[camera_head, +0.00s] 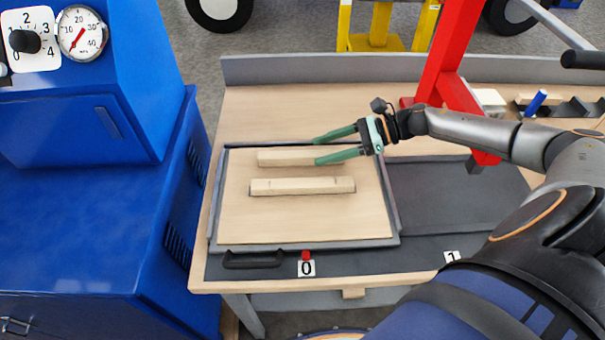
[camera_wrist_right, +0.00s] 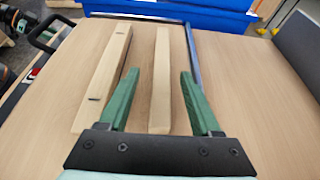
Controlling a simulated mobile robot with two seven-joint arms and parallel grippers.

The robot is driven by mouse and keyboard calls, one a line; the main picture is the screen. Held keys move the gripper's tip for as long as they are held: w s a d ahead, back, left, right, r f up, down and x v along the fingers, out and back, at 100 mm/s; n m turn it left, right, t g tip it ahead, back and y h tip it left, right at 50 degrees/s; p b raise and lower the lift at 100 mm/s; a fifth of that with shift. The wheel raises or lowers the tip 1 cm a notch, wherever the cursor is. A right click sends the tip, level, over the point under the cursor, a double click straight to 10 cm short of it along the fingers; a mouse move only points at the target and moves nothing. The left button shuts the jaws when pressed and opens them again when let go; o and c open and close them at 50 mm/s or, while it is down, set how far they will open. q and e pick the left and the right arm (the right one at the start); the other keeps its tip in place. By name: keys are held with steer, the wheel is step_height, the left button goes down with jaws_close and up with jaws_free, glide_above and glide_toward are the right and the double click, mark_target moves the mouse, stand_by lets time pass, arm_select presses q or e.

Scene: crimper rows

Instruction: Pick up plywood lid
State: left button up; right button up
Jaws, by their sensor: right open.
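The plywood lid (camera_head: 300,222) is a pale flat board lying inside a grey frame on the workbench; it also shows in the right wrist view (camera_wrist_right: 250,90). Two wooden bars lie across it: a rear bar (camera_head: 285,158) and a front bar (camera_head: 302,187) with small dark marks. My right gripper (camera_head: 317,150) is open over the right end of the rear bar. In the right wrist view its green fingers (camera_wrist_right: 160,80) appear on either side of the plain rear bar (camera_wrist_right: 161,100), with gaps. Contact cannot be told. My left gripper is out of view.
A blue machine (camera_head: 80,210) with dials stands close at the left. A red post (camera_head: 450,50) rises behind my right arm. A black handle (camera_head: 253,261) and a red knob (camera_head: 306,255) by a "0" label are at the front edge. A dark mat (camera_head: 440,200) at the right is clear.

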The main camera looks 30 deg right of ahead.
mark_target(307, 153)
steer(key=shift+x, duration=1.85)
steer(key=shift+w, duration=0.15)
jaws_close()
steer(key=shift+r, duration=0.15)
